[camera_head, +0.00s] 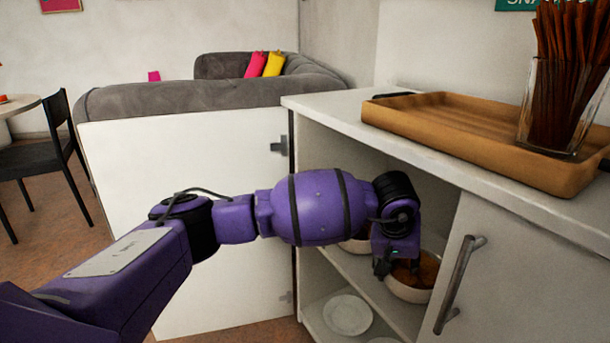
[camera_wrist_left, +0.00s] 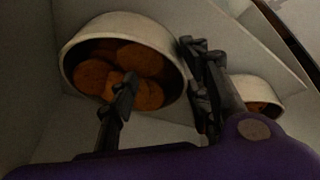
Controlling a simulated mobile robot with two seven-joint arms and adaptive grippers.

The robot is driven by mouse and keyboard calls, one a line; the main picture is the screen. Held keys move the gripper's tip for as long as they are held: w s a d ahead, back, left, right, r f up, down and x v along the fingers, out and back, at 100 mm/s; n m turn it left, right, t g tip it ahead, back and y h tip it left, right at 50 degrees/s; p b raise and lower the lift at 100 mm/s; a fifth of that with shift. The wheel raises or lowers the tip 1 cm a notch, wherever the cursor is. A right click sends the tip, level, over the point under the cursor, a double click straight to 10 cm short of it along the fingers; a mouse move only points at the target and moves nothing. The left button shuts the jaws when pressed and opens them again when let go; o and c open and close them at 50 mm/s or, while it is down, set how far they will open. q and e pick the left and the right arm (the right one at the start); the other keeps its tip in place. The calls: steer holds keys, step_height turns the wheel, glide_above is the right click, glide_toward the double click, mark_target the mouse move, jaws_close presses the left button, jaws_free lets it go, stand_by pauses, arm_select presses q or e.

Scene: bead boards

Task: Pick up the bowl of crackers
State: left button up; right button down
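The bowl of crackers (camera_head: 408,294) is a pale round bowl on the upper shelf inside the open cabinet, partly hidden by my gripper. In the left wrist view the bowl (camera_wrist_left: 150,27) fills the upper left and holds several round orange-brown crackers (camera_wrist_left: 95,74). My left gripper (camera_head: 384,264) is at the bowl's left side in the head view. In the wrist view my left gripper (camera_wrist_left: 158,66) is open, with one finger over the crackers and the other outside the rim. The bowl's near wall lies between them; I cannot tell whether they touch it. My right gripper is out of view.
A second bowl (camera_wrist_left: 258,90) with brownish contents stands beside it. A plate (camera_head: 348,314) lies on the lower shelf. The open white door (camera_head: 185,240) stands left, and a closed door with a handle (camera_head: 461,280) right. A wooden tray (camera_head: 440,122) with a glass of sticks sits on top.

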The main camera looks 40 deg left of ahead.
arm_select(q)
jaws_close()
steer(key=shift+w+r, duration=0.1)
steer(key=shift+r, duration=0.1)
